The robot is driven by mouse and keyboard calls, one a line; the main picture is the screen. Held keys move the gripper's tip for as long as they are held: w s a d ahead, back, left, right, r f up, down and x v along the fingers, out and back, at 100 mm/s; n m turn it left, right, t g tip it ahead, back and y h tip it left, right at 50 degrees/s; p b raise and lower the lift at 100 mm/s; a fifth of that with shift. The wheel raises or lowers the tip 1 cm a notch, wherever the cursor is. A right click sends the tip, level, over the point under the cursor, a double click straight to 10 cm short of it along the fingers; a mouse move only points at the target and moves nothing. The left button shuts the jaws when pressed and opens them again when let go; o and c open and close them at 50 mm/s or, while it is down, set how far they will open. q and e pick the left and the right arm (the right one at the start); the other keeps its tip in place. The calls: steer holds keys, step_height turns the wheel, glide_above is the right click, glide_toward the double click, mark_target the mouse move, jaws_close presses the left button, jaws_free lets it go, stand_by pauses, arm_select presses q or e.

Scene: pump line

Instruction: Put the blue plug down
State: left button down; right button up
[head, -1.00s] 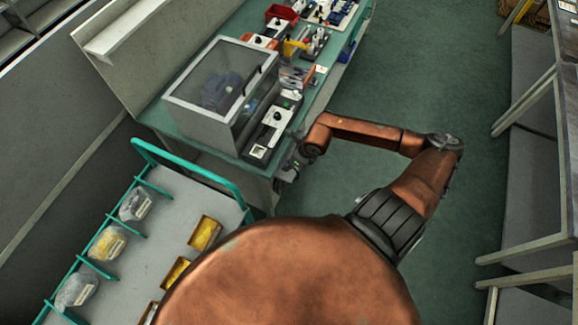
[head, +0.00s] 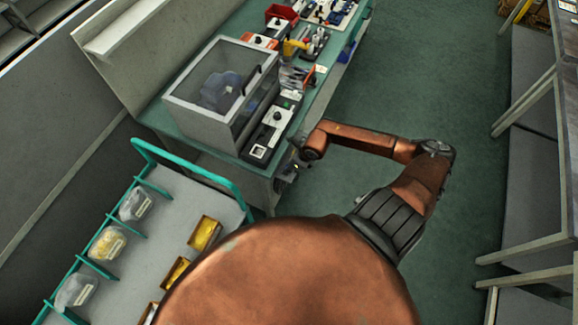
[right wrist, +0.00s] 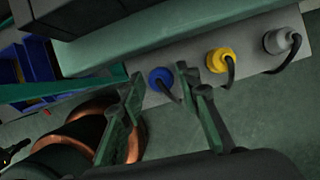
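The blue plug (right wrist: 160,78) shows in the right wrist view at the left end of a row of plugs on a grey strip (right wrist: 195,88). A dark cable hangs from it. The fingers of my right gripper (right wrist: 160,72) are apart, one on each side of the blue plug, with a narrow gap visible. The plug seems to rest at the strip; whether it is fully seated is not clear. In the head view, my right arm reaches to the bench's near edge; the gripper there is small and dark. My left gripper is not in view.
A yellow plug (right wrist: 221,61) and a grey plug (right wrist: 281,42) sit farther right on the strip. Blue bins (right wrist: 38,62) are at left. On the bench stands a clear-lidded box (head: 190,125). A trolley (head: 225,215) with yellow trays is at lower left. The floor at right is open.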

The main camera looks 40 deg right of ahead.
steer(key=shift+o, duration=0.8)
steer(key=shift+r, duration=0.15)
steer(key=v, duration=1.2)
steer(key=shift+p, duration=0.4)
steer(key=shift+a, duration=0.1)
